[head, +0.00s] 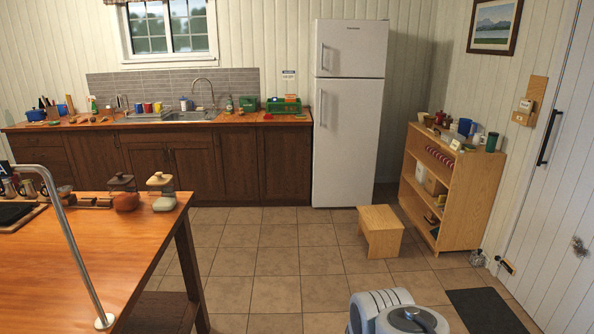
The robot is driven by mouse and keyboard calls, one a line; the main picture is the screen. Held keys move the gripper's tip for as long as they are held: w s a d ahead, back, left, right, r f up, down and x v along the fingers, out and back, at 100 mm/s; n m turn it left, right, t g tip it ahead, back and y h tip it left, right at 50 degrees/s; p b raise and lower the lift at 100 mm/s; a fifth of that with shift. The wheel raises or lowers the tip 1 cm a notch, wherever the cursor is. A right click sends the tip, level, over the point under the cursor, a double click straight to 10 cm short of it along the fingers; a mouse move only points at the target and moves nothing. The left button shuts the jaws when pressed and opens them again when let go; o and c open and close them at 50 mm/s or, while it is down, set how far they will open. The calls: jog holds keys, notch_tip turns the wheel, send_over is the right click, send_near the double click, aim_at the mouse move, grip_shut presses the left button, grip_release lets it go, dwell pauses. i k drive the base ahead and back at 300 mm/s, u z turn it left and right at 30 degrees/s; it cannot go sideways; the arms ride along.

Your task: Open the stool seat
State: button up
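A small wooden stool (381,230) stands on the tiled floor in the head view, right of centre. It is in front of the fridge's right side and left of the wooden shelf. Its light wood seat (380,218) lies flat on top and looks closed down on the body. The inside of the stool is hidden. My gripper is not visible in this view.
A low wooden shelf (465,188) with mugs and jars stands right of the stool. The fridge (347,120) is behind it. A wooden table (90,250) fills the left front. A dark mat (484,310) lies front right. Tiled floor between table and stool is clear.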

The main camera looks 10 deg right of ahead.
aim_at(376, 218)
jog(key=z, duration=0.35)
jog(key=i, duration=2.45)
jog(key=u, duration=0.45)
jog(key=i, duration=2.15)
jog(key=u, duration=0.65)
